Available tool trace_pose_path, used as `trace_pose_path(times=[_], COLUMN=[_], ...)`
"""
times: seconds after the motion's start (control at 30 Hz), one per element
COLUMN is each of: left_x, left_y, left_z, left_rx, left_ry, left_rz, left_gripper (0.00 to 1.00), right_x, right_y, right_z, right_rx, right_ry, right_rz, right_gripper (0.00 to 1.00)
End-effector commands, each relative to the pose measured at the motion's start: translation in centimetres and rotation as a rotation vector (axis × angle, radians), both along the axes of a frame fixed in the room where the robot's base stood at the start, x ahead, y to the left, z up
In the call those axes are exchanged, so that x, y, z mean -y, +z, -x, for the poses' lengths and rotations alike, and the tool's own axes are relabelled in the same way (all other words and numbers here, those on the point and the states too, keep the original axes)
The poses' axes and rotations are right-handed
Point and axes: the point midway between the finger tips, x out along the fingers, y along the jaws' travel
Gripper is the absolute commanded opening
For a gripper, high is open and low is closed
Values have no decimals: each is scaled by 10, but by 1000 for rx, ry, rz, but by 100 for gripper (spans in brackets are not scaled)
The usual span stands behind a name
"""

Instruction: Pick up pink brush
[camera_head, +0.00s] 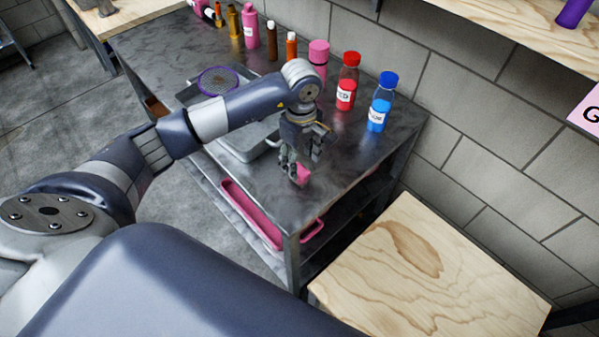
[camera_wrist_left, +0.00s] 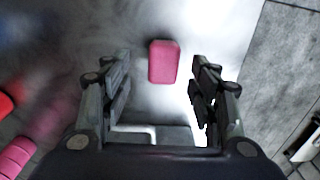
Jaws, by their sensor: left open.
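The pink brush (camera_head: 302,175) lies on the dark metal table near its front right corner, partly hidden behind my left gripper in the head view. In the left wrist view the brush (camera_wrist_left: 163,62) is a small rounded pink block, just beyond the fingertips and roughly centred between them. My left gripper (camera_head: 299,164) points down over the brush. Its fingers (camera_wrist_left: 160,85) are spread apart with nothing between them. My right gripper is not in view.
A bottle with a red cap (camera_head: 346,82) and one with a blue cap (camera_head: 380,103) stand right of my arm. Pink and orange bottles line the table's back. A pink tray (camera_head: 250,213) sits on the shelf below.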

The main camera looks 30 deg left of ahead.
Motion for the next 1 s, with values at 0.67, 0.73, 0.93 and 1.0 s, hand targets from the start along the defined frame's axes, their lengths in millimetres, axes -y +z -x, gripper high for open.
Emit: trace_pose_path(times=[0.67, 0.73, 0.93, 1.0], left_x=[-2, -2, -2, -2], left_y=[-47, -47, -47, -47], left_z=[4, 4, 4, 4], left_rx=[-1, -1, -2, -2], left_ry=[-1, -1, 0, 0], left_rz=[2, 2, 2, 2], left_gripper=[44, 28, 8, 8], right_x=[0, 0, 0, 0], right_y=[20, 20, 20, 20], right_z=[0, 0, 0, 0], right_rx=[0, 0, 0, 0], right_ry=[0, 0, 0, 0], right_rz=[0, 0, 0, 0], right_gripper=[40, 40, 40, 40])
